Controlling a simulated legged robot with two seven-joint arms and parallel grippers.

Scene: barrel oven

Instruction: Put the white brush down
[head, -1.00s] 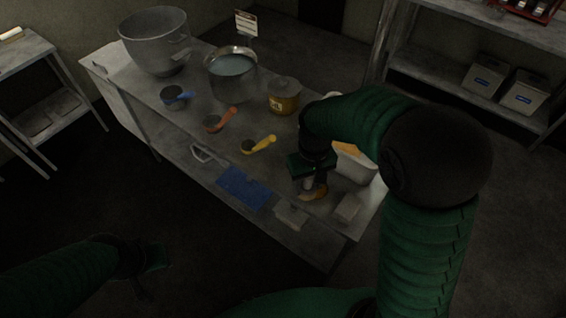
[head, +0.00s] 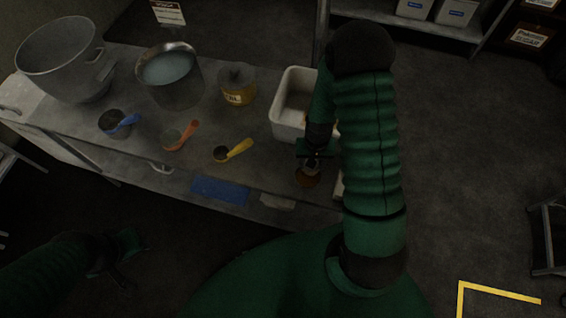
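My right gripper (head: 312,166) is over the near right part of the metal table (head: 268,172), pointing down. A small pale piece shows between its fingers, with a brown, bristle-like end (head: 307,178) just below. This looks like the white brush, held by the gripper, though it is small and dark here. I cannot tell whether the brown end touches the tabletop. My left gripper (head: 127,262) hangs low in front of the table, away from everything; its fingers are too dark to read.
A white tub (head: 289,117) stands just behind my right gripper. Blue (head: 118,122), orange (head: 181,135) and yellow (head: 233,151) scoops lie to the left. Behind are a yellow can (head: 237,88), a pot (head: 170,82) and a large bowl (head: 66,62). A blue cloth (head: 220,190) is at the near edge.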

